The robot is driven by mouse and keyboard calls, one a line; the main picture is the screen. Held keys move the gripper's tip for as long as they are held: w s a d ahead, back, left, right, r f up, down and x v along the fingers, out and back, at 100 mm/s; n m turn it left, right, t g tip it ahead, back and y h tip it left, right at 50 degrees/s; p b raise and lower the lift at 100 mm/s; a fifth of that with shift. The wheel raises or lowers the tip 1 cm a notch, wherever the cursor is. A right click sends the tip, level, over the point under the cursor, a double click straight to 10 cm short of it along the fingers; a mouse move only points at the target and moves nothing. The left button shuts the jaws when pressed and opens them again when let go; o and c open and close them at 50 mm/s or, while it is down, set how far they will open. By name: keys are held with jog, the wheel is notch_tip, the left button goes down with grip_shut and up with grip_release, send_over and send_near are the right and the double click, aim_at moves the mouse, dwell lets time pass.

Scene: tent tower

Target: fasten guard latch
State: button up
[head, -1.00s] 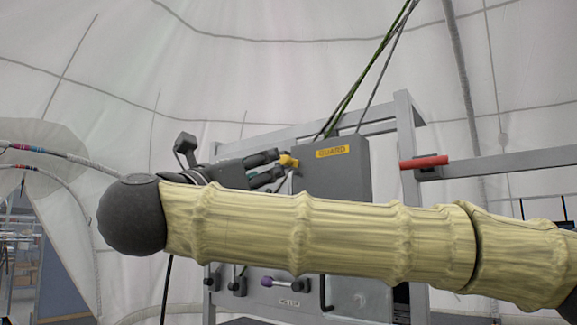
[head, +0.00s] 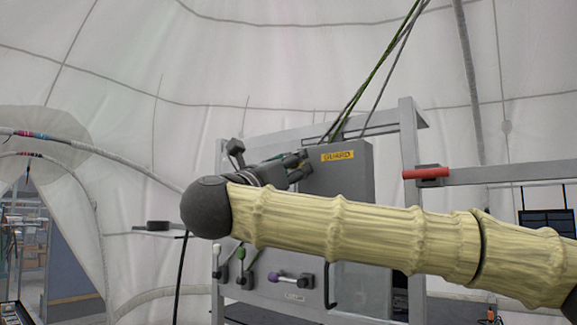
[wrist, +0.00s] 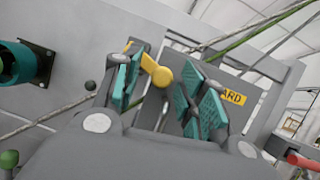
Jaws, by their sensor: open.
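The grey guard box (head: 345,180) with its yellow GUARD label (head: 337,156) stands at the middle of the head view, partly hidden behind my arm. In the wrist view the yellow latch (wrist: 161,75) is a short lever ending in a round knob, slanting down to the right. My gripper (wrist: 163,88) is open, its teal-padded fingers on either side of the latch knob. I cannot tell whether a pad touches it. In the head view my gripper (head: 298,166) is at the box's left side, and the latch is hidden there.
A red handle (head: 425,174) sticks out right of the box on the grey frame (head: 408,140). Below are levers with a green knob (head: 241,252) and a purple knob (head: 284,277). A teal round fitting (wrist: 15,63) is at the wrist view's left. Cables run above the box.

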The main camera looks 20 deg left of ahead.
jog(key=shift+s+r, duration=0.2)
jog(key=shift+s, duration=0.2)
jog(key=c, duration=0.7)
jog(key=shift+w+a+f, duration=0.1)
grip_shut()
jog(key=shift+f, duration=0.1)
jog(key=n+y+b, duration=0.1)
jog(key=n, duration=0.1)
jog(key=r+n+y+b, duration=0.1)
jog(key=n, duration=0.1)
jog(key=r+n+y+b, duration=0.1)
jog(key=n+b, duration=0.1)
jog(key=shift+d, duration=0.3)
